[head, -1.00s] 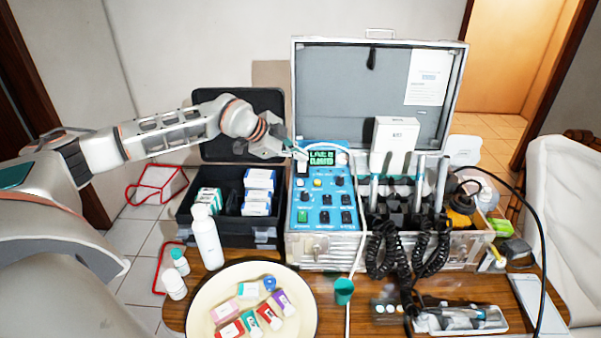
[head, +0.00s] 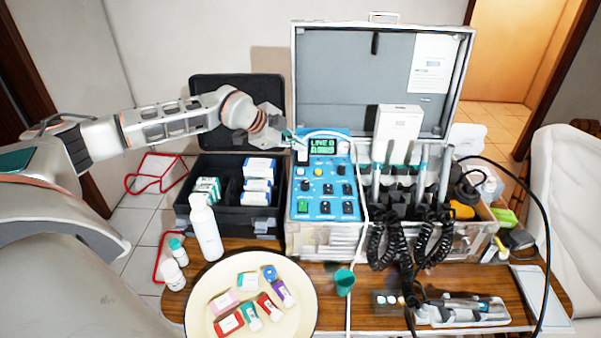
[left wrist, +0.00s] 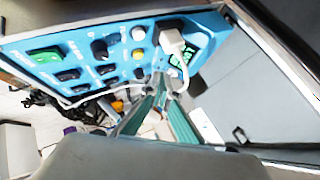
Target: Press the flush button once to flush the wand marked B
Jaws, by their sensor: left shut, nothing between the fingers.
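The blue control panel (head: 307,205) stands in the metal case, with knobs, switches, a small green display (head: 321,146) and a green rocker (head: 303,207). The display's top line seems to read LINE B; its lower line is blurred. My left gripper (head: 292,138) is shut and empty at the panel's upper left edge, by a white plug (head: 302,155). In the left wrist view its green fingers (left wrist: 160,82) meet near the panel's edge, close to the plug (left wrist: 173,42). Contact cannot be told. Several wands (head: 421,170) stand right of the panel; their marks are unreadable. My right gripper is out of view.
The raised case lid (head: 335,75) stands behind. A black box (head: 235,225) with cartons is left of the panel. A white bottle (head: 206,230) and a round tray (head: 205,290) are in front. A white cable and coiled black hoses hang down the case front.

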